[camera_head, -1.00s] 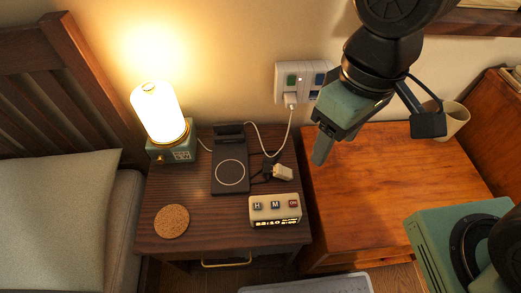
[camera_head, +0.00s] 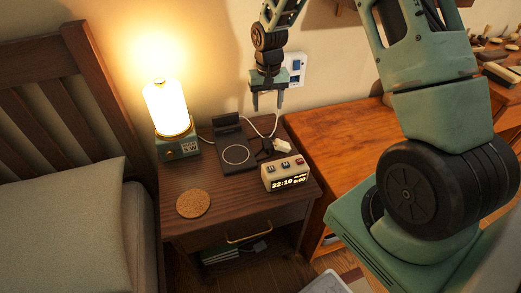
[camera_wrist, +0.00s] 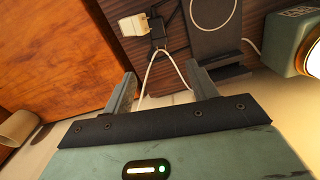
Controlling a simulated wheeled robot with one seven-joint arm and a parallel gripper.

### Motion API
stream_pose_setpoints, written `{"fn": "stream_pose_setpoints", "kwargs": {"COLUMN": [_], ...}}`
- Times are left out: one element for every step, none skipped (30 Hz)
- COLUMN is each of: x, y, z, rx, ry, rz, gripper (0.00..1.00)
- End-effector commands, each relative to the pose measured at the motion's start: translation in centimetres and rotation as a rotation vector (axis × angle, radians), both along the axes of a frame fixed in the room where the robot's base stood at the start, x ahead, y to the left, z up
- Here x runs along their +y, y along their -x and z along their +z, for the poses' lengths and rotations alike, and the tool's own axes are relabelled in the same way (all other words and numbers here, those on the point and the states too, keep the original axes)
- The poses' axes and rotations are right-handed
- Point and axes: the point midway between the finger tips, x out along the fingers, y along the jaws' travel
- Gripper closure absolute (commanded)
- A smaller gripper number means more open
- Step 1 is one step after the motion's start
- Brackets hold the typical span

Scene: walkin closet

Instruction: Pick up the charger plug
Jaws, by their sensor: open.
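The charger plug (camera_head: 282,146) is a small cream block lying on the dark wooden nightstand (camera_head: 180,221), behind the alarm clock and right of the black charging stand. A black cable lies against its left side. In the wrist view the plug (camera_wrist: 134,25) is near the top, left of centre, with the black cable touching it. My gripper (camera_head: 268,104) is open and empty, pointing down above the back of the nightstand, above and behind the plug. In the wrist view the fingers of my gripper (camera_wrist: 161,78) are apart, with a white cord showing between them.
The alarm clock (camera_head: 286,176) is close in front of the plug. The charging stand (camera_head: 237,166) and lit lamp (camera_head: 178,146) are to its left. A cork coaster (camera_head: 193,203) lies at front left. A wall outlet (camera_head: 294,68) with a white cord is behind. An orange-brown cabinet (camera_head: 335,135) adjoins right.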

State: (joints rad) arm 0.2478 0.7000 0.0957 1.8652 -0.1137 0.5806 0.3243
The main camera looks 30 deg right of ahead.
Motion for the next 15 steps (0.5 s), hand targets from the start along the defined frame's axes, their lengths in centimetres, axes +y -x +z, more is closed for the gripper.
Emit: {"fn": "stream_pose_setpoints", "kwargs": {"x": [0.1, 0.1, 0.1, 0.1, 0.1, 0.2, 0.2, 0.2, 0.2, 0.2, 0.2, 0.2, 0.2, 0.2, 0.2], "y": [0.1, 0.1, 0.2, 0.1, 0.1, 0.1, 0.1, 0.1, 0.1, 0.2, 0.1, 0.1, 0.1, 0.1, 0.1], "z": [-1.3, -1.9, -2.8, -3.4, -4.0, -4.9, -5.4, -6.1, -6.8, -7.3, -7.7, -8.3, -8.6, -8.9, -9.1], "rx": [0.006, 0.006, 0.006, 0.006, 0.006, 0.006, 0.006, 0.006, 0.004, 0.005, 0.004, 0.003, 0.004, 0.004, 0.003], "ry": [-0.001, -0.001, -0.001, -0.001, -0.001, -0.002, -0.002, -0.001, -0.001, -0.001, -0.002, -0.001, -0.002, -0.002, -0.001], "rz": [0.002, 0.003, 0.004, 0.004, 0.003, 0.003, 0.003, 0.004, 0.004, 0.005, 0.005, 0.005, 0.004, 0.004, 0.004], "gripper": [0.42, 0.42, 0.42, 0.42, 0.42, 0.42, 0.42, 0.42, 0.42, 0.42, 0.42, 0.42, 0.42, 0.42, 0.42]}}
